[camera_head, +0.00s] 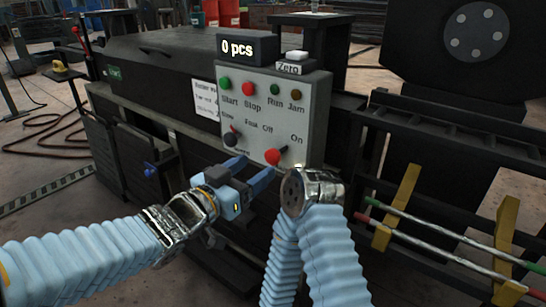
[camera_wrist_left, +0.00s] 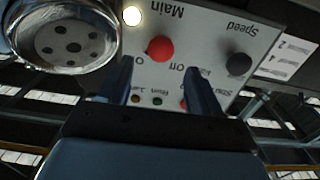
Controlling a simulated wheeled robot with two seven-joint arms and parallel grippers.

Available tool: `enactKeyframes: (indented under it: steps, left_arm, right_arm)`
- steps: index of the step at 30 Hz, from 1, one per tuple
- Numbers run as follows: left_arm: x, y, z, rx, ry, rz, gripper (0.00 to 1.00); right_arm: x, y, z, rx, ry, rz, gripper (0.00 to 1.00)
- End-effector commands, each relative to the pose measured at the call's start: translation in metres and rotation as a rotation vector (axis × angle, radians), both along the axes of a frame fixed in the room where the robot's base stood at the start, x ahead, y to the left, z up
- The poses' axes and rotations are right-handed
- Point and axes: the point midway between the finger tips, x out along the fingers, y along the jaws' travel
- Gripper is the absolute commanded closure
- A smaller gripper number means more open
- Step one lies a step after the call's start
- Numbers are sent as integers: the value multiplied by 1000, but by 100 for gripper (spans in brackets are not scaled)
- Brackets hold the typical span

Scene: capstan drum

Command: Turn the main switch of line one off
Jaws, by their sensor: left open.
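The main switch (camera_head: 273,157) is a lever with a red ball tip, low on the grey control panel (camera_head: 318,115) beneath the Off and On labels. In the left wrist view its red ball (camera_wrist_left: 160,48) shows between and beyond my finger tips, with empty space around it. I cannot tell for sure which label the lever points to. My left gripper (camera_head: 257,165) is open and empty in front of the panel's lower edge, just left of the ball; its two fingers (camera_wrist_left: 160,80) point at the panel. My right gripper is not seen.
The black speed knob (camera_head: 231,140) is left of the switch. Green and red buttons (camera_head: 248,89) sit above. The round metal end of my right arm (camera_head: 312,190) is close below and right of the switch. A rail rack (camera_head: 410,190) stands at the right.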

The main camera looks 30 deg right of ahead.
Motion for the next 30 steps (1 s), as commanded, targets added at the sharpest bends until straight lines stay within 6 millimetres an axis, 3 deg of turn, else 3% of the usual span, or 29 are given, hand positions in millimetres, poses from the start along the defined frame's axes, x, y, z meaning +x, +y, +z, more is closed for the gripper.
enactKeyframes:
  steps: [3, 9, 22, 30]
  left_arm:
    - [11, -27, -1, 4, -1, -1, 36]
    - [24, -56, -1, 2, 0, 1, 36]
    - [29, -67, -1, 1, 2, 2, 36]
    - [29, -67, -1, 1, 2, 2, 76]
  right_arm:
    - [0, 0, 0, 0, 0, 0, 57]
    - [0, 0, 1, 0, -1, 0, 57]
    - [0, 0, 1, 0, -1, 0, 57]
    - [0, 0, 1, 0, -1, 0, 57]
